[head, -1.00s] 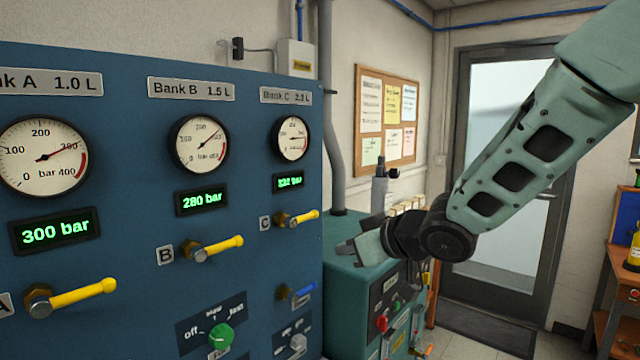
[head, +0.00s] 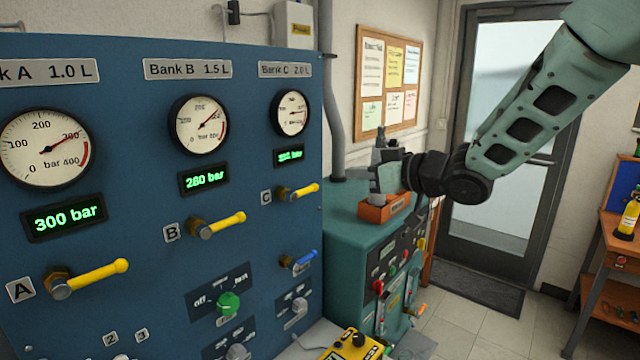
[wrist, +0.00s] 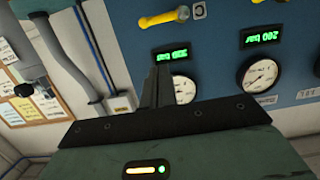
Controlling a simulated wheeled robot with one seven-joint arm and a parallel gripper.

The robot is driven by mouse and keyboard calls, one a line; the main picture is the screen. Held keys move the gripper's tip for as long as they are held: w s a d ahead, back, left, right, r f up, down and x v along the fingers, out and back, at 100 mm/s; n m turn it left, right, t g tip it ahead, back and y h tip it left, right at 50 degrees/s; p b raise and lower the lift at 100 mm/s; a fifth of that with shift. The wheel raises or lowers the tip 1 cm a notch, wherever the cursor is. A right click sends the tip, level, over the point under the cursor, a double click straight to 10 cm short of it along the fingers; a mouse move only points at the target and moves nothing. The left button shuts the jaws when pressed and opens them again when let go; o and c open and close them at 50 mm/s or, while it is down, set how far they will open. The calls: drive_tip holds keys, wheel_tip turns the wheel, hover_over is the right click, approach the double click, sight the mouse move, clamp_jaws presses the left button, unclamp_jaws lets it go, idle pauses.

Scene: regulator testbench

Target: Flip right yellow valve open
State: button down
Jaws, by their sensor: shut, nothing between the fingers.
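The right yellow valve (head: 300,191), marked C, is on the blue panel under the Bank C gauge. Its lever points right, tilted slightly up. In the wrist view, which is turned upside down, this yellow lever (wrist: 163,18) shows at the top. My gripper (head: 378,178) is right of the panel edge, apart from the valve and about level with it in the picture. Its fingers (wrist: 155,88) are shut and empty.
Yellow valves B (head: 217,225) and A (head: 88,279) sit to the left. A blue valve (head: 298,262) is below C. A teal cabinet (head: 350,235) with an orange tray (head: 385,208) stands behind my gripper. A grey pipe (head: 333,100) runs up beside the panel.

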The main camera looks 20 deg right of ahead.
drive_tip(key=p, duration=0.3)
hover_over(304, 191)
drive_tip(key=s+d, duration=0.3)
drive_tip(key=d, duration=0.1)
drive_tip(key=f, duration=0.3)
drive_tip(key=w+f, duration=0.1)
drive_tip(key=f, duration=0.1)
drive_tip(key=shift+w+a+p, duration=0.35)
drive_tip(key=shift+f, duration=0.1)
drive_tip(key=shift+m, duration=0.3)
